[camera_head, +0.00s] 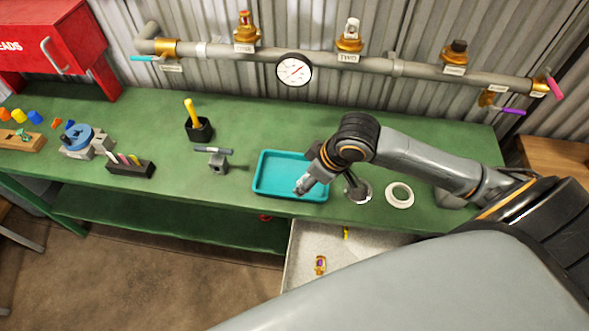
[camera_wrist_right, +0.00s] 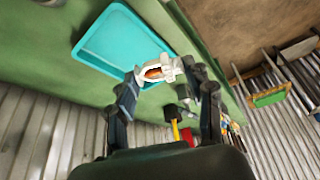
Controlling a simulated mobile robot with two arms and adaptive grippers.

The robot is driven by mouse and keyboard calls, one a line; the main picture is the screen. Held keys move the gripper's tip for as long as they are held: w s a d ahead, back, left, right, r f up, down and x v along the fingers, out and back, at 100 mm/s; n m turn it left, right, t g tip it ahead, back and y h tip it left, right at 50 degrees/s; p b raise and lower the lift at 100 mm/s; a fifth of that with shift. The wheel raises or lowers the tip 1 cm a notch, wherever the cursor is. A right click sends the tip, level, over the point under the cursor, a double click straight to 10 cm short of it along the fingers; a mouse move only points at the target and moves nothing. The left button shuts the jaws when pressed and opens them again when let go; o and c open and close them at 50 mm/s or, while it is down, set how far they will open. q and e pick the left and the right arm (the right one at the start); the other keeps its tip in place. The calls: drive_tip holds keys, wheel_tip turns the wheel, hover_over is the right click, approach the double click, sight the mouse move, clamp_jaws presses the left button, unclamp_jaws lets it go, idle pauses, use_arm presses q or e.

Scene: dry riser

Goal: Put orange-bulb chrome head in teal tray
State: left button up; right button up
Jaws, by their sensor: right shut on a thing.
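The orange-bulb chrome head (camera_wrist_right: 155,70) is a pale metal frame around an orange bulb, seen between my right fingers in the right wrist view. My right gripper (camera_wrist_right: 163,70) is shut on it. In the head view my right gripper (camera_head: 303,187) hangs over the front right part of the teal tray (camera_head: 262,190), and the arm hides the tray's right side. The tray also shows in the right wrist view (camera_wrist_right: 77,48), with its visible floor empty. The held head looks above the tray's edge; its exact height I cannot tell. My left gripper is out of view.
A chrome stand (camera_head: 358,190) and a white ring (camera_head: 399,195) are right of the tray. A grey block with a bar (camera_head: 217,163) and a black cup with a yellow handle (camera_head: 198,127) stand left. A pipe with a gauge (camera_head: 294,69) runs behind.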

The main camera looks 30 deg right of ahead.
drive_tip(key=w+f, duration=0.2)
drive_tip(key=w, duration=0.1)
drive_tip(key=w+d+f+p, duration=0.1)
drive_tip(key=w+f, duration=0.1)
drive_tip(key=w, duration=0.1)
drive_tip(key=w+f, duration=0.3)
drive_tip(key=shift+d, duration=0.25)
drive_tip(key=shift+w+d+f, duration=0.1)
drive_tip(key=shift+w+f, duration=0.2)
drive_tip(key=shift+f, duration=0.15)
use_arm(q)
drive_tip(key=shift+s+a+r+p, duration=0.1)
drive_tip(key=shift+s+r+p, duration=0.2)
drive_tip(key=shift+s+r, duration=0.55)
use_arm(e)
drive_tip(key=shift+f, duration=1.65)
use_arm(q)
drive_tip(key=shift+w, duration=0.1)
use_arm(e)
drive_tip(key=shift+f, duration=0.1)
drive_tip(key=o, duration=1.3)
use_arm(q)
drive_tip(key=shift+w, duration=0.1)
